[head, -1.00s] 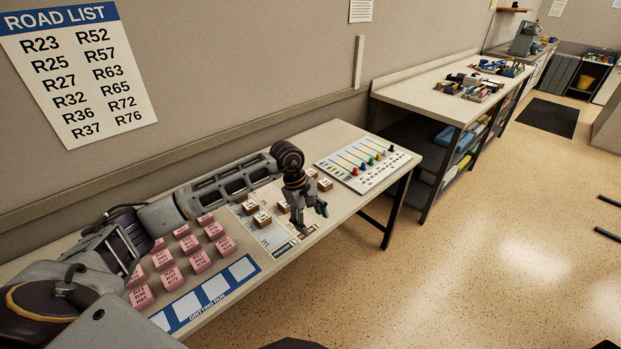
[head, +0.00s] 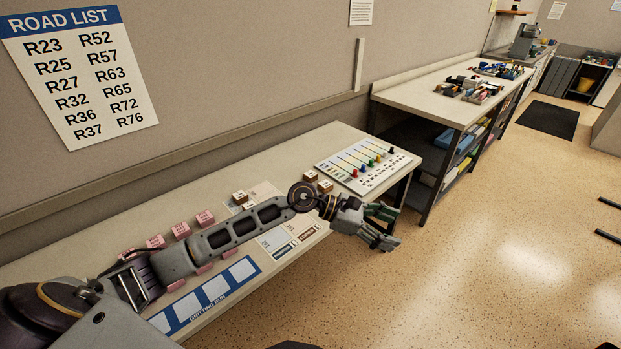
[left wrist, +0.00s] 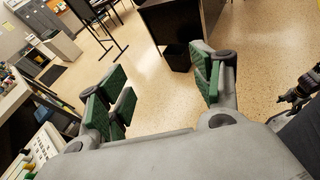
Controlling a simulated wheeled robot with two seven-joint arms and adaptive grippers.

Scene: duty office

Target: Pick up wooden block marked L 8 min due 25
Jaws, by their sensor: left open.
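A few small wooden blocks show on the table in the head view, among them one behind my left forearm (head: 240,198) and two by the slider board, one of them here (head: 325,186). Their marks are too small to read, so I cannot tell which is the L block. My left arm lies across the table and hides other blocks. My left gripper (head: 384,228) is open and empty, past the table's front edge over the floor. In the left wrist view its green-padded fingers (left wrist: 160,92) are wide apart with only floor between.
Pink blocks (head: 205,217) stand partly hidden behind my left arm. A blue-edged strip with white squares (head: 215,288) lies at the table's front. A slider board (head: 368,165) lies at the right end. A second table (head: 420,98) stands beyond; open floor lies right.

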